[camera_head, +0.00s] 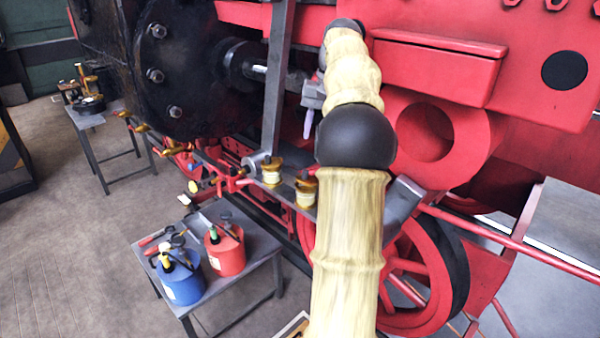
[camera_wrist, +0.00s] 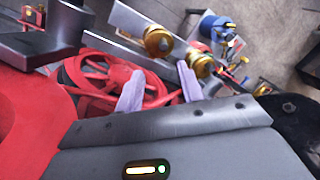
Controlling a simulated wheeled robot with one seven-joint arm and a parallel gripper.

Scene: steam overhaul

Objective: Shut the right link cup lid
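Two brass cups with pale bodies stand on the grey bar beside the engine in the head view: the right link cup (camera_head: 306,194) and the left one (camera_head: 271,174). The right cup stands close to the left edge of my arm. Its lid is too small to tell whether it is open or shut. My gripper (camera_head: 308,122) is above the cups, with one pale finger showing below the wrist and the rest hidden by my arm. In the wrist view my gripper (camera_wrist: 160,72) has its two pale fingers apart with nothing held. Two brass cups (camera_wrist: 157,40) show beyond the fingertips.
A small grey table (camera_head: 240,288) holds a blue can (camera_head: 181,279) and a red can (camera_head: 225,254). The red engine body (camera_head: 445,75), a grey upright bar (camera_head: 277,85) and a red wheel (camera_head: 415,290) crowd my arm. Another table (camera_head: 92,122) stands at the back left; floor between is open.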

